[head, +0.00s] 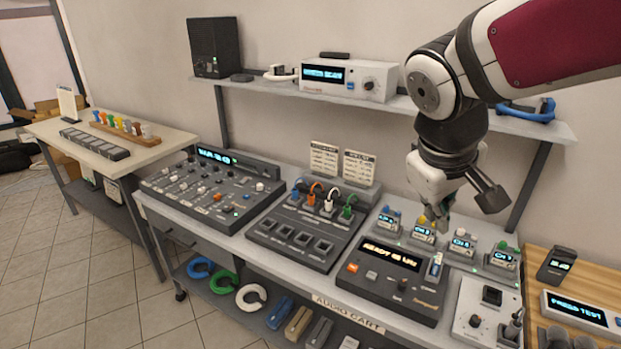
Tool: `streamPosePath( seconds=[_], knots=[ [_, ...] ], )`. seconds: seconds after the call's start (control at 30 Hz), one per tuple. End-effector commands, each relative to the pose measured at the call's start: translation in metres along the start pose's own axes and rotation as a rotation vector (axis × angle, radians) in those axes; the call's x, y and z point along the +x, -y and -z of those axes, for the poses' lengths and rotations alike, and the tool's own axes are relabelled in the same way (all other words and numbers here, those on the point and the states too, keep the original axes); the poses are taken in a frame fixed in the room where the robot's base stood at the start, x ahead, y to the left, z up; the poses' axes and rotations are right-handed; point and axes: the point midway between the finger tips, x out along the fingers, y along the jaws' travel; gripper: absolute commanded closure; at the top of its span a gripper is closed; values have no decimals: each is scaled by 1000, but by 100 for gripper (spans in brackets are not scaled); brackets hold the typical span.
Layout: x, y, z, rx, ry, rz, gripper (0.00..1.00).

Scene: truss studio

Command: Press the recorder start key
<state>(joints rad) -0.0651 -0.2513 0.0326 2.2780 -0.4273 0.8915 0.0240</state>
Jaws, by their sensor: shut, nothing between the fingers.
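A dark box that looks like the recorder (385,290) sits on the audio cart's top, right of centre. Its lit display (391,256) seems to begin with "READY". An orange key (352,268) and a pale key (372,275) sit on its face, with a dark knob to their right. I cannot read which key is the start key. A small white and blue piece (436,265) stands at its right rear corner. My gripper (436,226) is shut and empty. It hangs above the row of small display units behind the recorder, apart from the keys.
Several small units with lit screens (462,243) stand behind the recorder. A patch panel with coloured plugs (305,238) and a mixer (212,195) are to the left. A grey box with a knob (482,318) is to the right. A shelf (290,90) runs above the cart.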

Motion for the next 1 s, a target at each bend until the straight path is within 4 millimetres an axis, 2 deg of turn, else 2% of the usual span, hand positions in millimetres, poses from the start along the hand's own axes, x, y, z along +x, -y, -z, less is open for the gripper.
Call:
streamPosePath(
  seconds=[0.03, 0.17, 0.33, 0.47, 0.6, 0.8, 0.9, 1.0],
  knots=[
    [15, -2, 14, -55, 30, -24, 100],
    [49, -9, 50, -200, 86, -97, 100],
    [102, -6, 96, -399, 143, -180, 100],
    [149, 4, 130, -555, 175, -236, 100],
    [203, 24, 162, -725, 197, -286, 100],
    [269, 55, 190, -917, 206, -334, 100],
    [289, 67, 196, -977, 206, -347, 100],
    [301, 73, 200, -1010, 205, -354, 100]
  ],
)
